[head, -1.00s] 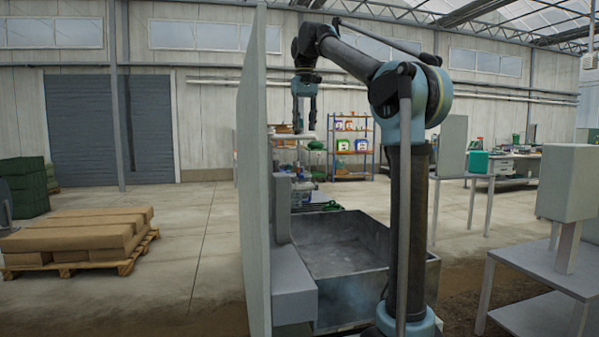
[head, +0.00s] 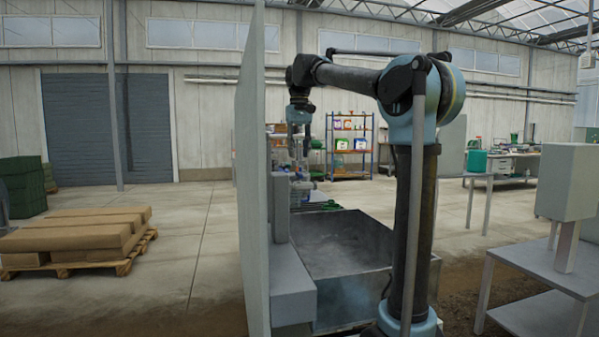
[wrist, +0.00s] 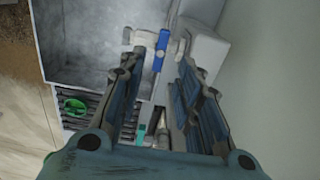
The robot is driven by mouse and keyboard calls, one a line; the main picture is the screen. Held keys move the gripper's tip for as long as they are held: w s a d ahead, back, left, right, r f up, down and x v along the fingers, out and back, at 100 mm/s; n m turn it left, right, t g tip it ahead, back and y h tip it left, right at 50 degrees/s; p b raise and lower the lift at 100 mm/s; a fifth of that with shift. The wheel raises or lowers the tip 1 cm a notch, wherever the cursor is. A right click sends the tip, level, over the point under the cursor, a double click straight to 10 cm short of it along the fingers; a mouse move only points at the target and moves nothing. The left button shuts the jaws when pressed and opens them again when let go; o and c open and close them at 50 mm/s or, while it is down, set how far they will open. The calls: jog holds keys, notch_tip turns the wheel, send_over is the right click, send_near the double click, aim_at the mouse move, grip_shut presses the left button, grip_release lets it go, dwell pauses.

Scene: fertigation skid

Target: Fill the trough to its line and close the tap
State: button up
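The trough (head: 350,285) is a grey, open rectangular basin beside the upright panel in the head view. Its mottled grey inside (wrist: 85,40) fills the upper left of the wrist view. I cannot make out a fill line or a water level. The tap's blue lever (wrist: 161,50) sits on a pale fitting at the trough's edge in the wrist view. My gripper (wrist: 157,68) is open, with its two fingers apart on either side of the lever's line of sight. I cannot tell whether they touch it. In the head view my gripper (head: 299,140) points down beyond the trough.
A tall grey panel (head: 253,170) stands close on the left of the trough. Grey boxes (head: 290,285) are fixed along it. A green coiled item (wrist: 73,106) lies on a slatted surface near the trough. A grey table (head: 540,275) stands at right.

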aim_at(299, 173)
notch_tip(299, 173, down, 7)
jog(key=shift+r, duration=0.15)
dwell(0.4)
grip_shut()
